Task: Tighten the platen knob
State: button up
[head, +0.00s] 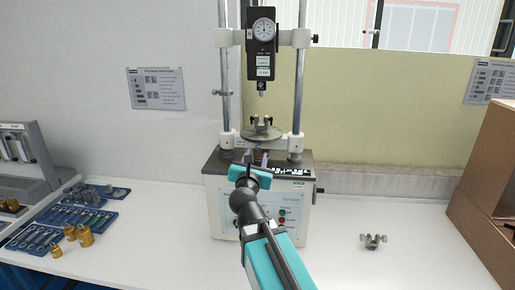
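The tester stands on the bench, with a round metal platen (261,133) mounted between its two columns. Two small dark-topped clamp pieces stand on the platen. My gripper (256,157) is in front of the tester, just below the platen. Its two pale purple fingers are apart and point toward the platen's support. A dark brownish part shows between the fingers; it may be the platen knob, but it is too small to be sure. I cannot tell whether the fingers touch it. My teal gripper body hides part of the tester's base (220,200).
A dial gauge (263,36) hangs above the platen. A small metal clamp fitting (373,241) lies on the bench at right, near a brown box (490,175). Blue tool trays (72,215) and brass weights (86,236) are at left.

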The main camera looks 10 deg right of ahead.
aim_at(258, 149)
jog(key=shift+w+d+r+p, duration=0.15)
jog(key=shift+w+d+p, duration=0.1)
jog(key=shift+w+p, duration=0.5)
jog(key=shift+p+x, duration=0.3)
jog(key=shift+x, duration=1)
grip_shut()
